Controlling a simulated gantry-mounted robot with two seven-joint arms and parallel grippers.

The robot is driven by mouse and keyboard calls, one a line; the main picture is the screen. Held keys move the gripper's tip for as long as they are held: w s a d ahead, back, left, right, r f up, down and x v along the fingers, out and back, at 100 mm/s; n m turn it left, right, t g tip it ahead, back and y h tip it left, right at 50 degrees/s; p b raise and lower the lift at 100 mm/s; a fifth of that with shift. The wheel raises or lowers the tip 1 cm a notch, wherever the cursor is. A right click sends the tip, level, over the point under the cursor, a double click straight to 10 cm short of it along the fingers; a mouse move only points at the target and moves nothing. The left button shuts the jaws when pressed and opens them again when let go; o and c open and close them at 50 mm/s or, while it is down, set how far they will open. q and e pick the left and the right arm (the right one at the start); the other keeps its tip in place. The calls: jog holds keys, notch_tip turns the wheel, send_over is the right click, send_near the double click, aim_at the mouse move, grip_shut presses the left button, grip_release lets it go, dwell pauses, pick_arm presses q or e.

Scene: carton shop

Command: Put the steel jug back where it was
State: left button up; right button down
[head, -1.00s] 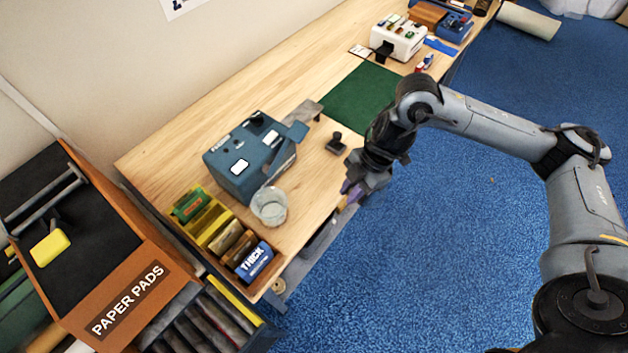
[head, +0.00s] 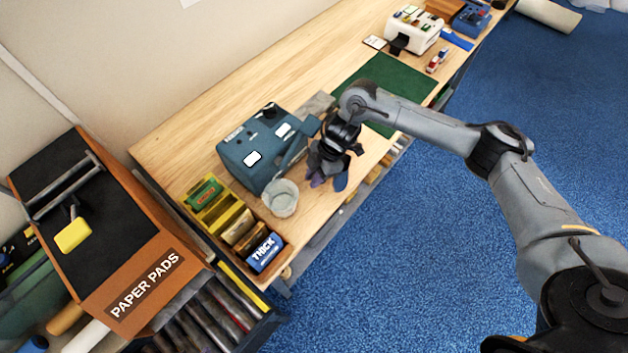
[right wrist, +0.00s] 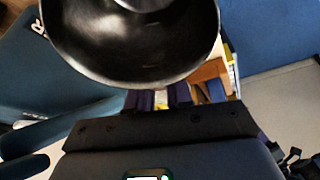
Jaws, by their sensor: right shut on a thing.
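The steel jug (right wrist: 130,50) fills the top of the right wrist view as a dark, shiny, round metal body with a curved rim, cut off by the frame edge. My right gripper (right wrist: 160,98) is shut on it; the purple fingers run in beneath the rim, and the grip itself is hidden. My left gripper is not in view.
A divided tray (head: 222,220) is at the bench end. A green mat (head: 405,75) lies behind my arm. A PAPER PADS carton (head: 130,250) is left.

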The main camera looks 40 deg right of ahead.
jog(key=shift+f+p, duration=0.5)
jog(key=shift+f, duration=0.85)
jog(key=shift+w+f, duration=0.1)
jog(key=shift+f, duration=0.6)
jog(key=c, duration=1)
grip_release()
jog(key=shift+f, duration=0.1)
jog(key=shift+c, duration=0.2)
